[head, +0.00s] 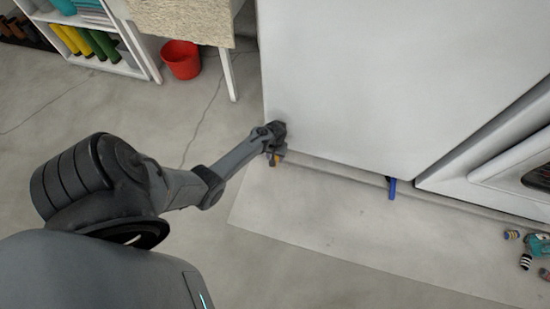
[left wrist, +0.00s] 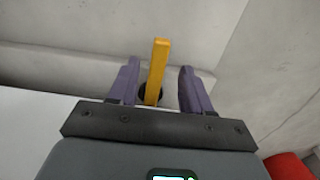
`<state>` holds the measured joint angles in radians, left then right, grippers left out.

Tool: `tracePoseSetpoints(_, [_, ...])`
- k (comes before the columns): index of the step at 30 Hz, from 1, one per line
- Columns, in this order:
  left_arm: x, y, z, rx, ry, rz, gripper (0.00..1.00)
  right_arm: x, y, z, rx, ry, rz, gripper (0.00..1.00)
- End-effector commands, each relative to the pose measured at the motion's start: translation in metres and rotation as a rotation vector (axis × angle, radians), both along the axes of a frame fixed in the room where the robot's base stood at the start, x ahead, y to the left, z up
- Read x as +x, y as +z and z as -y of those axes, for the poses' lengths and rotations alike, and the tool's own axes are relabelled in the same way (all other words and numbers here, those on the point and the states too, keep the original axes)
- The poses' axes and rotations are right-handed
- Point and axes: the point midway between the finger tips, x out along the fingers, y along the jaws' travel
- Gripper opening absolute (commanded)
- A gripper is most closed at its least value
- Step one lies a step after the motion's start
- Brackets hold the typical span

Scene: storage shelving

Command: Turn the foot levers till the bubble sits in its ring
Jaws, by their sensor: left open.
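In the left wrist view an orange foot lever (left wrist: 158,70) sticks out from a dark round mount. My left gripper (left wrist: 162,82) is open, with one purple finger on each side of the lever and a visible gap on both sides. A blue foot lever (head: 392,188) hangs under the cabinet's bottom edge farther right. The bubble and its ring are not in view. My right gripper is not in view.
A red bin (head: 181,59) stands on the floor beside a table (head: 185,20), left of the cabinet. A white shelf (head: 140,50) holds coloured items. Striped pieces and a teal tool (head: 537,246) lie at the right. The pale mat (head: 330,220) before the cabinet is mostly clear.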

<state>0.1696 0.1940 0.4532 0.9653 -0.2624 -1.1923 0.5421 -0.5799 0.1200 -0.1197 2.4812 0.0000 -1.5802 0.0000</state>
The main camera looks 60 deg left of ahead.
Motion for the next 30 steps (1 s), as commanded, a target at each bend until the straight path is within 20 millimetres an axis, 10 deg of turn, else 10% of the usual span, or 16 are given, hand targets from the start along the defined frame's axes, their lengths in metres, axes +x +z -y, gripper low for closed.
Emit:
tracePoseSetpoints(21, [0.0,-0.039,0.0,0.001,0.0,0.001,0.49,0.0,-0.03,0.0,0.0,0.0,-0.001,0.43])
tracePoseSetpoints(30, [0.0,-0.039,0.0,0.001,0.0,0.001,0.06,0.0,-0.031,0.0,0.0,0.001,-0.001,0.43])
